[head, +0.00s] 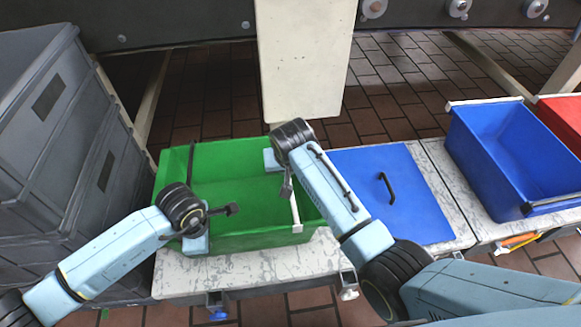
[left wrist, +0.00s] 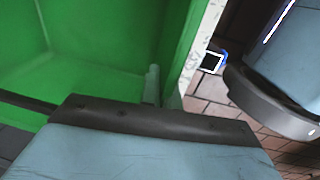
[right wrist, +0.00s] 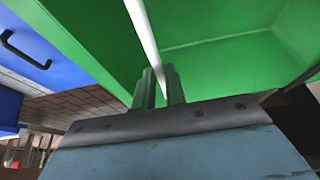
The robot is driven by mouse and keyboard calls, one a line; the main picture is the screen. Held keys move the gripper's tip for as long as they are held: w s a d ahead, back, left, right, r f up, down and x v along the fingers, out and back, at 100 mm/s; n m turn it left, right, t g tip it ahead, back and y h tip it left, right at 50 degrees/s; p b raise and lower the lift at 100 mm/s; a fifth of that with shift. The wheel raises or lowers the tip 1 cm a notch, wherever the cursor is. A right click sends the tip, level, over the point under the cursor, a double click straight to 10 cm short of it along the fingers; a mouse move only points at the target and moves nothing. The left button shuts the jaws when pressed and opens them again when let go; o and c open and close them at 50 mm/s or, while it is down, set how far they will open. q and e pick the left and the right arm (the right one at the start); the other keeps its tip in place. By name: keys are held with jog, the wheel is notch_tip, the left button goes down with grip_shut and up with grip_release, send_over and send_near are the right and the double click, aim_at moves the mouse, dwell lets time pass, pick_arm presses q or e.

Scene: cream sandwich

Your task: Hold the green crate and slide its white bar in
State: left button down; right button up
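The green crate (head: 240,241) stands open on a pale speckled table. Its white bar (head: 295,210) lies across the crate's right part, with its near end at the front rim; it also shows in the right wrist view (right wrist: 141,25). My right gripper (right wrist: 161,85) has its fingers close together on both sides of the bar and appears shut on it. My left gripper (left wrist: 155,85) is at the crate's front wall. One finger shows inside against the wall, the other is hidden; it appears shut on the wall.
A closed blue lid with a black handle (head: 388,188) lies right of the green crate. An open blue crate (head: 490,165) and a red one (head: 565,117) stand further right. Grey stacked bins (head: 55,140) rise close on the left. A pale post (head: 303,60) stands behind.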

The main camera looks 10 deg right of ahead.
jog(key=o, duration=0.4)
jog(key=shift+a, duration=0.1)
pick_arm(q)
jog(key=shift+d, duration=0.1)
pick_arm(e)
jog(key=v, duration=1.2)
pick_arm(q)
jog(key=c, duration=1.5)
grip_release()
